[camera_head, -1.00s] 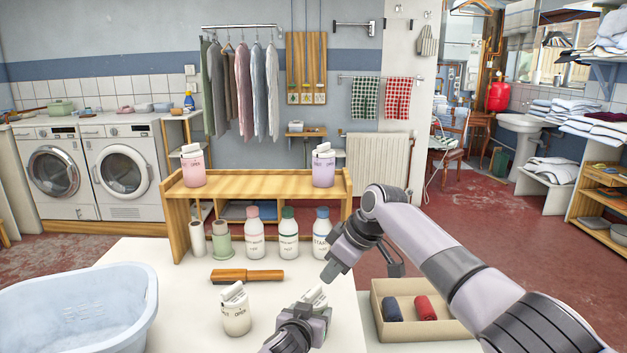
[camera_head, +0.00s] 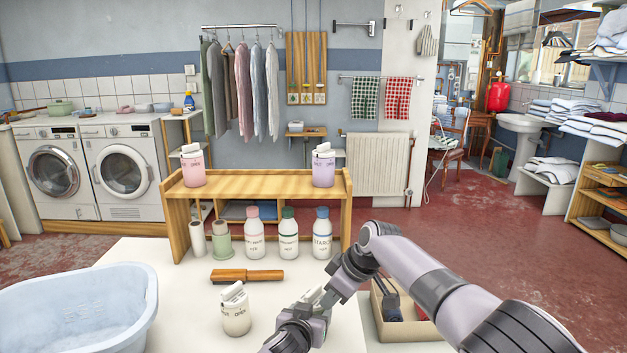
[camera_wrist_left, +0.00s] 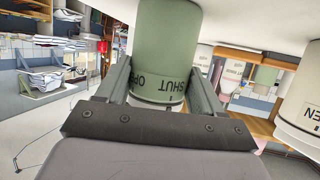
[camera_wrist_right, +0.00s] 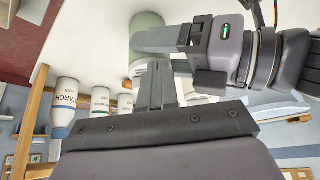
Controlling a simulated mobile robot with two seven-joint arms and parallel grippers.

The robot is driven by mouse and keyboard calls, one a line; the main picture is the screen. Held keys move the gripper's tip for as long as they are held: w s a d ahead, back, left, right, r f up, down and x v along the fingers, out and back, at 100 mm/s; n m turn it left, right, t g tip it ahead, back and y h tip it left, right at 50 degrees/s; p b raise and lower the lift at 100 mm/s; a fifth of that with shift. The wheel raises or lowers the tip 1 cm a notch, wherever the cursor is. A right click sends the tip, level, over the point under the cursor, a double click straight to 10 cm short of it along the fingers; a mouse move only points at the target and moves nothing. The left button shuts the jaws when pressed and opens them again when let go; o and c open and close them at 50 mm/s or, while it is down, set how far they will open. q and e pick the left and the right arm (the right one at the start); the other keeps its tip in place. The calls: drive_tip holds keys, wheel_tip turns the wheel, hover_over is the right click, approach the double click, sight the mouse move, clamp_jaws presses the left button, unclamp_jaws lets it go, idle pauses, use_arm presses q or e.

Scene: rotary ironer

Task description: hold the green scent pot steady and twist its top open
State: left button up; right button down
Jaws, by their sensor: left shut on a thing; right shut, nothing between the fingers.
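The green scent pot (camera_wrist_left: 165,45) is in my left gripper (camera_wrist_left: 158,64), whose fingers are shut around its sides. The words SHUT and OPEN show on its green body in the left wrist view. In the head view the left gripper (camera_head: 314,312) hides most of the pot, and only a pale top (camera_head: 309,297) shows. The pot also shows in the right wrist view (camera_wrist_right: 148,32), partly behind the left gripper. My right gripper (camera_head: 326,300) is shut and empty, its fingertips close beside the pot's top. I cannot tell whether they touch it.
A cream pot (camera_head: 236,318) stands to the left on the white table (camera_head: 180,290). A blue basin (camera_head: 75,315) is at left, a box (camera_head: 432,330) at right. Pink and lilac pots are on the wooden shelf (camera_head: 255,180).

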drive_tip(key=shift+s+d, duration=0.3)
idle(0.4)
wheel_tip(320, 180, up, 6)
idle(0.5)
drive_tip(key=shift+w+r, duration=0.1)
drive_tip(key=shift+w+a+f, duration=0.1)
drive_tip(key=shift+a+f, duration=0.05)
drive_tip(key=shift+f, duration=1.4)
drive_tip(key=shift+w+a+f, duration=0.1)
drive_tip(key=shift+a+f, duration=0.05)
drive_tip(key=shift+f, duration=1.4)
drive_tip(key=shift+s+d, duration=0.3)
wheel_tip(320, 180, up, 6)
